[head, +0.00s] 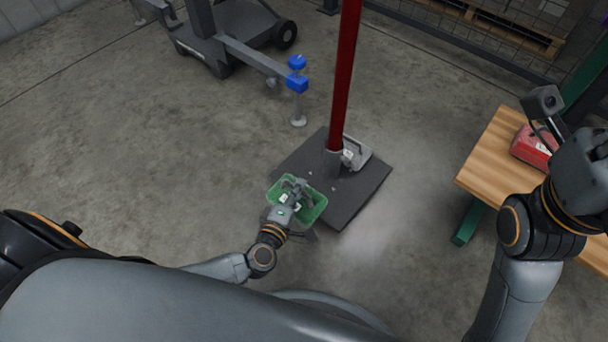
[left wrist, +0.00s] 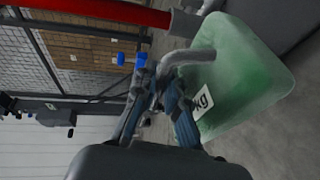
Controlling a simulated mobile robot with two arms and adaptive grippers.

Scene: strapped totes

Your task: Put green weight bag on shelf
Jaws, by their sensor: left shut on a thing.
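The green weight bag (head: 314,208) is in the middle of the head view, beside the front edge of a dark base plate. In the left wrist view the bag (left wrist: 250,75) shows a white label with "kg" and a grey handle (left wrist: 185,58). My left gripper (head: 297,188) is over the bag, and in the left wrist view its fingers (left wrist: 155,95) are shut on the handle. I cannot tell whether the bag touches the floor. My right arm is at the right of the head view, with its fingers out of sight. A wooden-topped shelf (head: 490,160) stands at the right.
A red post (head: 344,75) rises from the dark base plate (head: 362,198), with a grey weight (head: 357,154) beside it. A red bag (head: 531,147) lies on the wooden top. A wheeled grey frame (head: 235,40) stands at the back. Floor at the left is clear.

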